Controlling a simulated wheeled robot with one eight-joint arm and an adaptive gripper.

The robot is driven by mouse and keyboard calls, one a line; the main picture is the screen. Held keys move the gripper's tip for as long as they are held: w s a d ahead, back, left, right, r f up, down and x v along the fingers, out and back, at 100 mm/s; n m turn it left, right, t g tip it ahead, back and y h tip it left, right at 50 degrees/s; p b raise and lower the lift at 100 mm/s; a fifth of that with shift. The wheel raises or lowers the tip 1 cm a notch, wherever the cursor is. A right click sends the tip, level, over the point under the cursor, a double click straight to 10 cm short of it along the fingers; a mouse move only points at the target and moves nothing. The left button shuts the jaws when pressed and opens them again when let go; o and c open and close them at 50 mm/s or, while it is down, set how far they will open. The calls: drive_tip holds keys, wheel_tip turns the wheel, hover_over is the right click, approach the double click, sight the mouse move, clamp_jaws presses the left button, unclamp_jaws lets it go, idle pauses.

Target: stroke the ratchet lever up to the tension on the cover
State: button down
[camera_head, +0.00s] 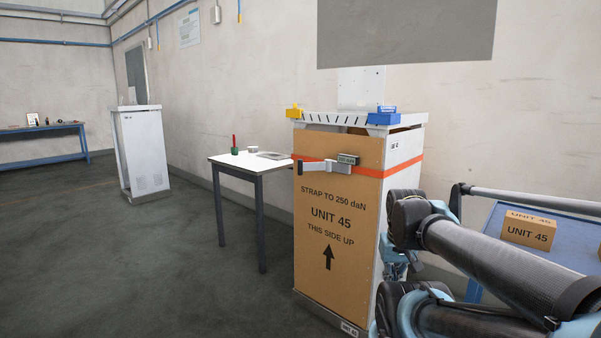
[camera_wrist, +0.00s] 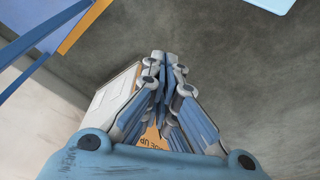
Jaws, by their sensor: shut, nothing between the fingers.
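A cardboard cover (camera_head: 338,265) stands upright on the front of a white cabinet and reads "STRAP TO 250 daN, UNIT 45, THIS SIDE UP". An orange strap (camera_head: 402,166) runs around the cabinet near its top. On the strap sits a grey ratchet lever (camera_head: 316,167), its end standing out to the left, with a small dark readout (camera_head: 347,160) beside it. The readout's figures are too small to tell. My gripper (camera_wrist: 166,58) is shut and empty in the wrist view, with part of the cover (camera_wrist: 153,136) seen upside down behind the fingers. The lever does not show there.
A blue bench (camera_head: 492,226) with a carton (camera_head: 529,231) stands right, behind my arm. A white table (camera_head: 233,160) with small items stands left of the cabinet. A grey panel (camera_head: 405,35) hangs above. Floor ahead-left is clear.

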drive_tip(key=w+a+r+t, duration=0.2)
drive_tip(key=w+a+r, duration=0.1)
drive_tip(key=w+r, duration=0.8)
drive_tip(key=w+a+r+t, duration=0.1)
drive_tip(key=w+a+r, duration=0.3)
drive_tip(key=w+a, duration=0.4)
drive_tip(key=w+a+r+t, duration=0.2)
drive_tip(key=w+a+r, duration=0.2)
drive_tip(key=w+a, duration=0.4)
drive_tip(key=w+a+r+n+t+y, duration=0.1)
drive_tip(key=w+a+r, duration=0.3)
drive_tip(key=w+a, duration=0.4)
drive_tip(key=w+t, duration=0.1)
drive_tip(key=w, duration=0.4)
drive_tip(key=shift+w+r, duration=0.15)
drive_tip(key=shift+r, duration=0.05)
drive_tip(key=shift+a, duration=0.1)
approach(300, 174)
drive_tip(key=f, duration=0.1)
drive_tip(key=w+f, duration=0.2)
drive_tip(key=shift+f, duration=0.3)
drive_tip(key=shift+w+a, duration=0.1)
drive_tip(key=shift+w, duration=0.6)
